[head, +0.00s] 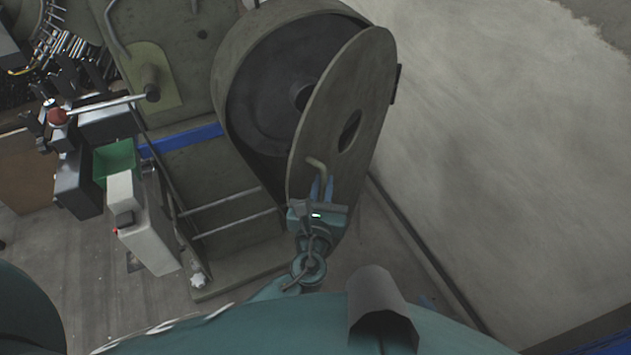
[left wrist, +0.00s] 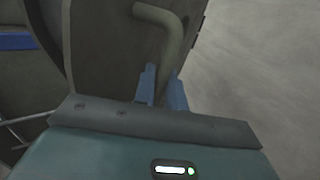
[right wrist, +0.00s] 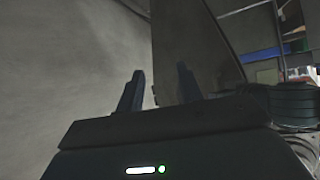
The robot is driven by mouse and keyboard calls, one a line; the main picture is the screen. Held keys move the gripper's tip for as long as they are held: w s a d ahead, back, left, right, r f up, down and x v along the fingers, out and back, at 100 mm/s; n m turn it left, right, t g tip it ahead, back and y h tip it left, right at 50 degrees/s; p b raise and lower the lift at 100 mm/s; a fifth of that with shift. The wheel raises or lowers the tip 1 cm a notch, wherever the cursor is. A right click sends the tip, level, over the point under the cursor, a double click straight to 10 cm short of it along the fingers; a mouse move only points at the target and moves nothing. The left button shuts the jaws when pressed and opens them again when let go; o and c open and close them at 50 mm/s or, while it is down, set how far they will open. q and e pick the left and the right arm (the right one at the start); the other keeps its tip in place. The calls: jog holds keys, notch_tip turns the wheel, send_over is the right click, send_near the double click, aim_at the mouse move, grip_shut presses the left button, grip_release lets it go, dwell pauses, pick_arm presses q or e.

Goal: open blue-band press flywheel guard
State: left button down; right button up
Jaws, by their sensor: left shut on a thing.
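The flywheel guard (head: 365,100) is a grey rounded cover with an oval slot. It stands swung away from its round housing (head: 240,65), and the dark flywheel (head: 272,95) shows in the gap. The press carries a blue band (head: 180,138). My left gripper (head: 322,188) is shut on the guard's bent handle (head: 317,164). In the left wrist view the handle (left wrist: 172,50) rises from between the fingers (left wrist: 163,88).
Open pale floor (head: 500,140) lies to the right.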

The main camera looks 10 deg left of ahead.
pick_arm(q)
jog(key=c, duration=1.8)
grip_release()
jog(key=shift+r, duration=0.1)
